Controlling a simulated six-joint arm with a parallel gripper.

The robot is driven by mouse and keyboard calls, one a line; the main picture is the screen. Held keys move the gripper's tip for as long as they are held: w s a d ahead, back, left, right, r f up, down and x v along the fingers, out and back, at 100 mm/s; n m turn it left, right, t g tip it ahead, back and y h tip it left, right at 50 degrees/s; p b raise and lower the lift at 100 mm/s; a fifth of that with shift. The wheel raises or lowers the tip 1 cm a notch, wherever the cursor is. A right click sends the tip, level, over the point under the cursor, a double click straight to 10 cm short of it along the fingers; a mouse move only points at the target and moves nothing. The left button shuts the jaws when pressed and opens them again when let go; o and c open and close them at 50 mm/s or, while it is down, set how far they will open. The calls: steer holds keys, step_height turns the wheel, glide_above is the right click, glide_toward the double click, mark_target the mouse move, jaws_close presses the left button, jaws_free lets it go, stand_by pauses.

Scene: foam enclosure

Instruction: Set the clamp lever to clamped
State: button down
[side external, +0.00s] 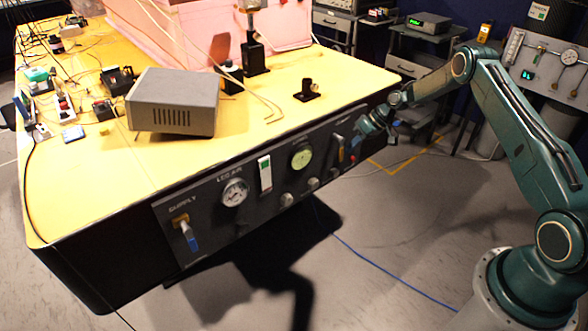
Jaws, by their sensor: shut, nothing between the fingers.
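A dark control panel (218,222) runs along the front side of the yellow-topped bench. My gripper (362,128) is at the panel's right end, close to its face. Its fingers look small and dark here, and it is shut with nothing held. A slim light-coloured lever-like part with an orange tip (341,153) is on the panel just left of and below my gripper. I cannot read its label, so I cannot tell if it is the clamp lever or how it is set. Whether my gripper touches it is unclear.
A supply valve with a blue handle (190,238), a round gauge (235,192), a green-faced dial (301,158) and several knobs are on the panel. A grey box (173,101) and a black post mount (307,90) stand on the bench. The floor before the panel is open.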

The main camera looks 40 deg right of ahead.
steer(key=shift+a, duration=0.4)
steer(key=shift+a, duration=0.1)
steer(key=shift+a+f, duration=0.2)
steer(key=shift+a, duration=0.4)
steer(key=s+d+r, duration=0.3)
steer(key=d+r, duration=0.5)
steer(key=d, duration=0.1)
steer(key=shift+s+d, duration=0.35)
steer(key=shift+d, duration=0.05)
